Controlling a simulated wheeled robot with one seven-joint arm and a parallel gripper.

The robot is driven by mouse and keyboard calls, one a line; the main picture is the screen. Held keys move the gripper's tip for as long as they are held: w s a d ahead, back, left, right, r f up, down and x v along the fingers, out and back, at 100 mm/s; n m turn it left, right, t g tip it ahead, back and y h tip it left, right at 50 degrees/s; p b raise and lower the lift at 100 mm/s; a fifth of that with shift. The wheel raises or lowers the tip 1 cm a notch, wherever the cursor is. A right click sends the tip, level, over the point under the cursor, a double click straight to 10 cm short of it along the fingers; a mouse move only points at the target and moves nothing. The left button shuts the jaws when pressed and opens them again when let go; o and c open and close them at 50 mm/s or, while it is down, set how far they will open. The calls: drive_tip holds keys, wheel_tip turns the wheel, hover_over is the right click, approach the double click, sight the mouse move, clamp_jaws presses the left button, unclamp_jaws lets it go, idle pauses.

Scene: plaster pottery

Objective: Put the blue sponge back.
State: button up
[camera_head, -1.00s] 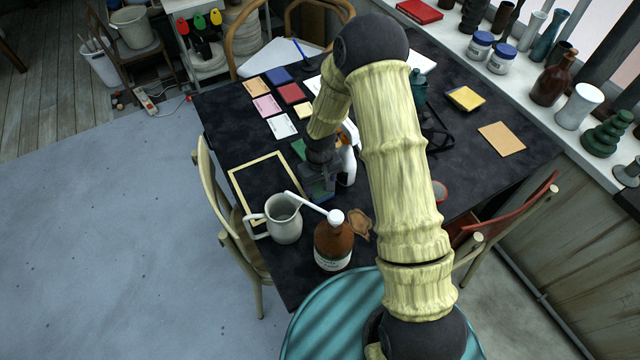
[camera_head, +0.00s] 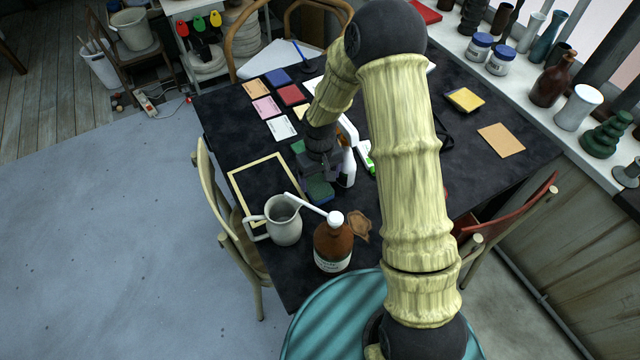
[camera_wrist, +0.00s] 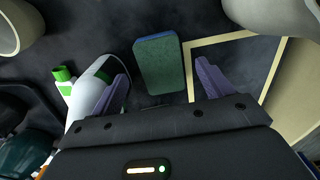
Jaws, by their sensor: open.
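The blue sponge, with a green upper face (camera_wrist: 158,66), lies on the dark table in the wrist view, just beyond and between my fingertips. It also shows in the head view (camera_head: 320,191), partly below my gripper. My gripper (camera_head: 321,172) is open, with its two purple fingers (camera_wrist: 163,72) apart and nothing between them that I can see touching. The sponge lies beside the pale wooden frame (camera_head: 237,184), outside its edge. The frame also shows at the right of the wrist view (camera_wrist: 271,72).
A white spray bottle (camera_head: 348,168) stands close to my gripper, beside the left finger in the wrist view (camera_wrist: 88,88). A grey jug (camera_head: 284,222) and a brown bottle (camera_head: 333,245) stand nearer the front. Coloured cards (camera_head: 266,106) lie behind. The frame's inside is bare.

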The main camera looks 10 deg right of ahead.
sight(321, 190)
wheel_tip(321, 190, up, 7)
drive_tip(key=shift+r, duration=0.2)
idle(0.5)
drive_tip(key=s+d+r+m+t, duration=0.1)
drive_tip(key=s+d+r+m, duration=0.1)
drive_tip(key=s+d+r, duration=0.2)
drive_tip(key=s+d+r+m+t, duration=0.1)
drive_tip(key=s+d+r, duration=0.4)
drive_tip(key=s, duration=0.6)
drive_tip(key=shift+d+r+m+t, duration=0.3)
drive_tip(key=shift+r+m, duration=0.4)
drive_tip(key=shift+m, duration=0.1)
drive_tip(key=shift+s, duration=0.1)
